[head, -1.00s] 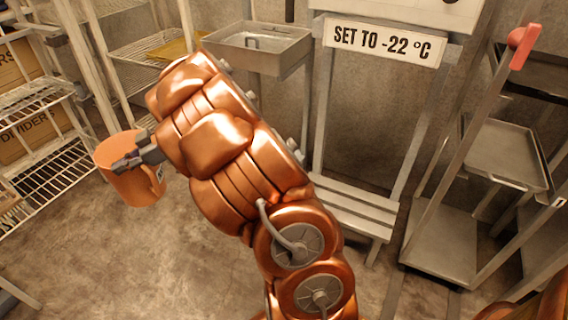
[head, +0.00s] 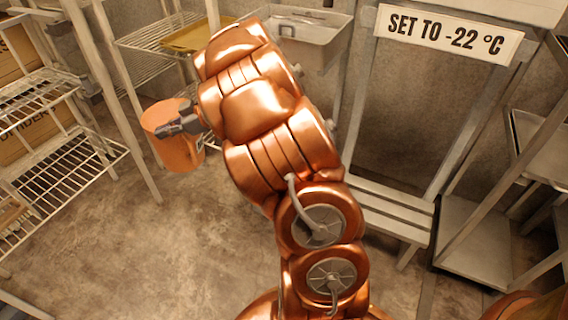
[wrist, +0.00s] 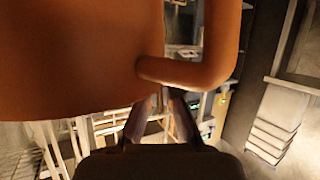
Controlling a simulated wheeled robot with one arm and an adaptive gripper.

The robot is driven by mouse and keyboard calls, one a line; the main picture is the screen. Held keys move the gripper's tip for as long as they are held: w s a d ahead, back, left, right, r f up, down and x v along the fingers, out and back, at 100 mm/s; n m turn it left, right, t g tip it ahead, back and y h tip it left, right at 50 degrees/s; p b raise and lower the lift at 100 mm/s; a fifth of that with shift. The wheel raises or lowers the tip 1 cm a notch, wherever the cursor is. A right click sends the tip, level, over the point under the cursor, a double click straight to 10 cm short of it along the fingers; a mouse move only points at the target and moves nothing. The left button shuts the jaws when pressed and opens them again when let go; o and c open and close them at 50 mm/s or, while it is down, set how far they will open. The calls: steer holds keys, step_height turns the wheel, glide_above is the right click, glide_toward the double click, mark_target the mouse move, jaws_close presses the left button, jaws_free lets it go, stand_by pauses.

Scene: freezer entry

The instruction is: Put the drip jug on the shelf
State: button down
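The drip jug (head: 178,152) is an orange, open-topped vessel with a side handle. It hangs roughly upright in the air above the floor, left of my arm in the head view. My gripper (head: 168,130) is at its rim and appears shut on it. In the wrist view the jug (wrist: 75,60) fills the upper left, with its handle (wrist: 205,65) at upper middle. My gripper's two fingers (wrist: 160,112) reach up to the jug, their tips partly hidden behind it. White wire shelves (head: 70,172) stand to the left, and another shelf (head: 150,35) with a yellow tray stands behind the jug.
A grey sink (head: 310,38) stands at the back. A sign (head: 448,32) reads "SET TO -22 °C" above a slatted bench (head: 390,212). A metal rack (head: 490,230) stands on the right. Cardboard boxes (head: 35,135) sit in the left shelves. The floor (head: 150,255) ahead is clear.

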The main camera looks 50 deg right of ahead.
steer(key=s+d+f+m+t+h+b, duration=0.2)
steer(key=s+d+f+b, duration=0.15)
steer(key=d, duration=0.45)
steer(key=s+d+f+m+t+h+b, duration=0.1)
steer(key=s+d+f+m+h+b, duration=0.15)
steer(key=d+f, duration=0.35)
steer(key=s+d+f+m+t+h+b, duration=0.1)
steer(key=s+d+f+m+h+b, duration=0.35)
steer(key=s+d+f, duration=0.55)
steer(key=w+d+f+p, duration=0.1)
steer(key=w+d+f, duration=0.2)
steer(key=w+d, duration=0.6)
steer(key=shift+w+d+p, duration=0.3)
steer(key=shift+w+p, duration=0.05)
steer(key=shift+w, duration=0.2)
